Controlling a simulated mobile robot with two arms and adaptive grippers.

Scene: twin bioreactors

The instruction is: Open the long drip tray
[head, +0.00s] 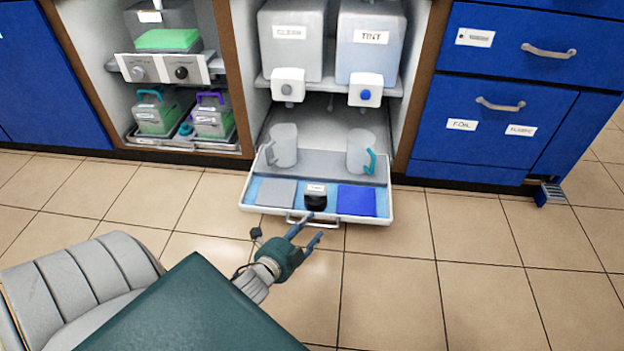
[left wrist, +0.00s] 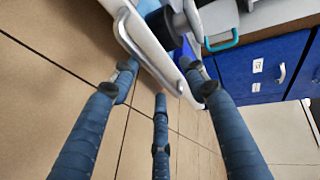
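The long drip tray (head: 232,207) is slid out from the lower bay under the two tanks, and its front stands out over the floor. Its metal bar handle (head: 298,221) is on the front edge, and it also shows in the left wrist view (left wrist: 135,47). My left gripper (head: 316,226) is at the handle, with its fingers spread. In the left wrist view the gripper (left wrist: 158,75) is open, and the handle's near end lies close to the fingertips. I cannot tell whether they touch. My right gripper is not in view.
On the tray are a grey pad (head: 276,192), a black-based labelled item (head: 316,198), a blue pad (head: 357,201) and two mugs (head: 283,146) (head: 360,152). Blue drawers (head: 490,105) stand right. The tiled floor in front is clear.

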